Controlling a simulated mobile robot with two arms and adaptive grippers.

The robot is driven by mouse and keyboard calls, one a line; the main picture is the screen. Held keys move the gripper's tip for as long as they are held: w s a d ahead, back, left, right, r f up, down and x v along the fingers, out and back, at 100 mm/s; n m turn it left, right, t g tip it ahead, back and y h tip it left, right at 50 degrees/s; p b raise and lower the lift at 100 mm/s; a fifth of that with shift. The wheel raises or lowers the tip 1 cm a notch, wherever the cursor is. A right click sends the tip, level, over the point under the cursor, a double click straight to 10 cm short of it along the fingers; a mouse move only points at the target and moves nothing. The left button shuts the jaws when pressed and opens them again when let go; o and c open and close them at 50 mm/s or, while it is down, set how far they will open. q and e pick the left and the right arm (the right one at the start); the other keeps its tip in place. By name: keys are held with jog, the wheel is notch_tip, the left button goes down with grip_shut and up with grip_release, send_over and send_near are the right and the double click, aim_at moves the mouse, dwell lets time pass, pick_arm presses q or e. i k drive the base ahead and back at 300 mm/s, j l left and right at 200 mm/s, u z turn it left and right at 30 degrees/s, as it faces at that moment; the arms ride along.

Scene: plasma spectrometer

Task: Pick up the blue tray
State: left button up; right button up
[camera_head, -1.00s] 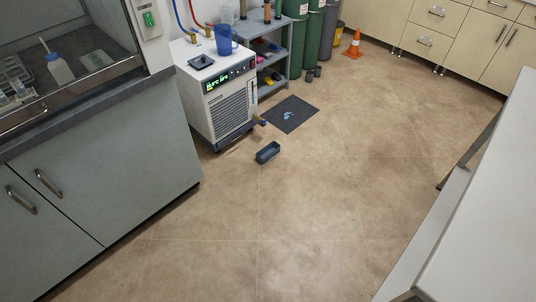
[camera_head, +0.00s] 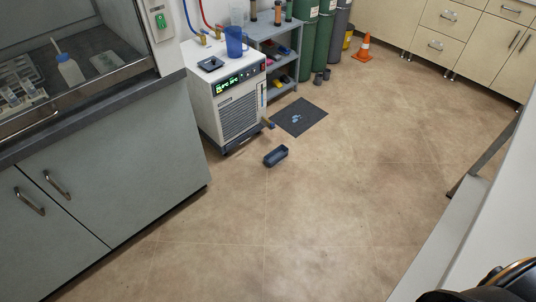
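Neither of my grippers shows. A black rounded part, likely of my own arm, shows at the bottom right corner, far from the tray.
A grey cabinet with a fume hood (camera_head: 105,180) stands at the left. A dark mat with a blue mark (camera_head: 299,117) lies behind the tray. A white table (camera_head: 480,210) is at the right. The floor in front of the tray is clear.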

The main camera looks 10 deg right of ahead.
aim_at(277, 156)
jog(key=i+l+z, duration=0.1)
jog(key=i+z, duration=0.25)
jog(key=i+j+z, duration=0.1)
jog(key=i+z, duration=0.3)
jog(key=i, duration=0.2)
jog(key=i+j+z, duration=0.2)
jog(key=i+z, duration=0.15)
jog(key=i, duration=0.1)
